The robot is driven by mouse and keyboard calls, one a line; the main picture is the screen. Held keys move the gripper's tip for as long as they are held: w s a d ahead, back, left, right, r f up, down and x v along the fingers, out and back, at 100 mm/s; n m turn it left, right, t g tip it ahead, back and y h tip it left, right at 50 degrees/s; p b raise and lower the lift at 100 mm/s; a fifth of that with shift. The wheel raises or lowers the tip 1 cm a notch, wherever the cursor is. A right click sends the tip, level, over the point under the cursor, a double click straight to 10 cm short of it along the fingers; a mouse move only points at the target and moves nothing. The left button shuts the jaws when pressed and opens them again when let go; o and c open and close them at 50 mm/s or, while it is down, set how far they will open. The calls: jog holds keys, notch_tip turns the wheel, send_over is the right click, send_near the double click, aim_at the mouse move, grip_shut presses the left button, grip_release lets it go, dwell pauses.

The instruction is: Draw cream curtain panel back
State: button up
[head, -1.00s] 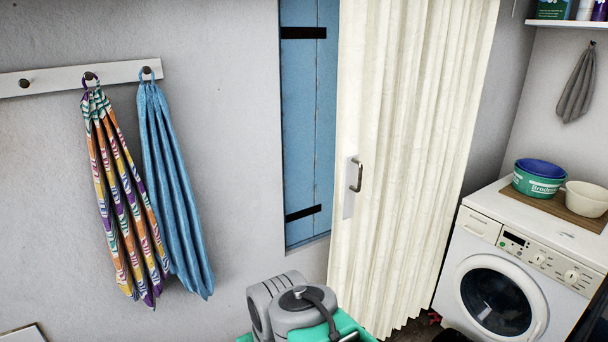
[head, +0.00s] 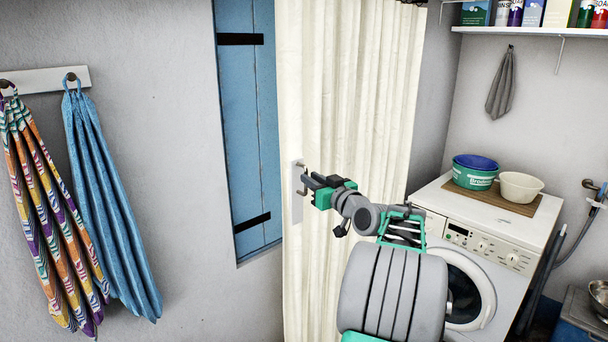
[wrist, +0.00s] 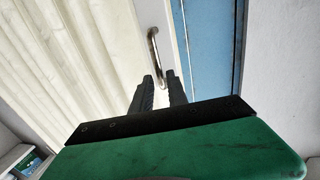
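The cream curtain panel (head: 345,100) hangs in pleats beside the blue shutter (head: 250,130), its left edge next to the shutter. A white plate on that edge carries a metal bar handle (head: 304,172). The curtain (wrist: 75,60) and handle (wrist: 153,45) also show in the wrist view. My gripper (head: 308,182) is at the handle in the head view. In the wrist view its two dark fingers (wrist: 159,76) stand apart, with the handle's lower end showing between their tips. I cannot tell whether they touch it.
A washing machine (head: 470,240) stands right of the curtain, with bowls (head: 475,172) on a mat on top. A shelf of bottles (head: 530,32) is above. A striped towel (head: 50,220) and a blue towel (head: 110,200) hang at left. The wall between towels and shutter is bare.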

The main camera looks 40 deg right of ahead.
aim_at(306, 194)
jog(key=w, duration=0.3)
jog(key=shift+w+d+p, duration=0.3)
jog(key=shift+w, duration=0.05)
grip_shut()
dwell(1.1)
